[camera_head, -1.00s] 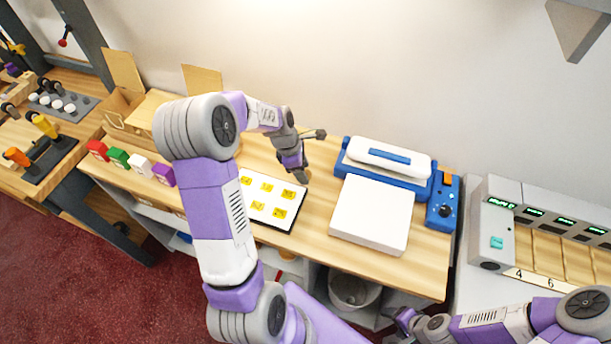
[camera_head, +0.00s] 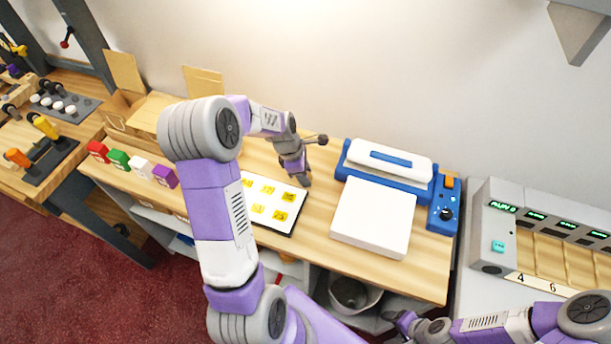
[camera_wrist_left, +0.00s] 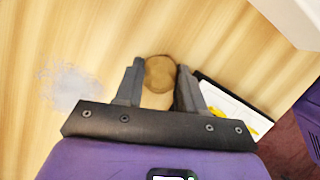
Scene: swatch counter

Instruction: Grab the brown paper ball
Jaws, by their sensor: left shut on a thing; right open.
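The brown paper ball (camera_wrist_left: 160,73) shows in the left wrist view, a round tan wad between the two grey fingers. My left gripper (camera_wrist_left: 160,84) is shut on it, one finger on each side, just over the wooden counter. In the head view my left gripper (camera_head: 302,181) points down at the counter behind the board of yellow swatches. The ball cannot be made out clearly there. My right gripper (camera_head: 402,322) is low at the bottom of the head view, in front of the counter and apart from everything on it; it is open.
A crumpled clear wad (camera_wrist_left: 70,88) lies left of the gripper in the wrist view. The swatch board (camera_head: 268,201) lies just in front. A white-and-blue press (camera_head: 372,217) stands right. Coloured blocks (camera_head: 142,167) line the left edge. A bin (camera_head: 352,294) sits below.

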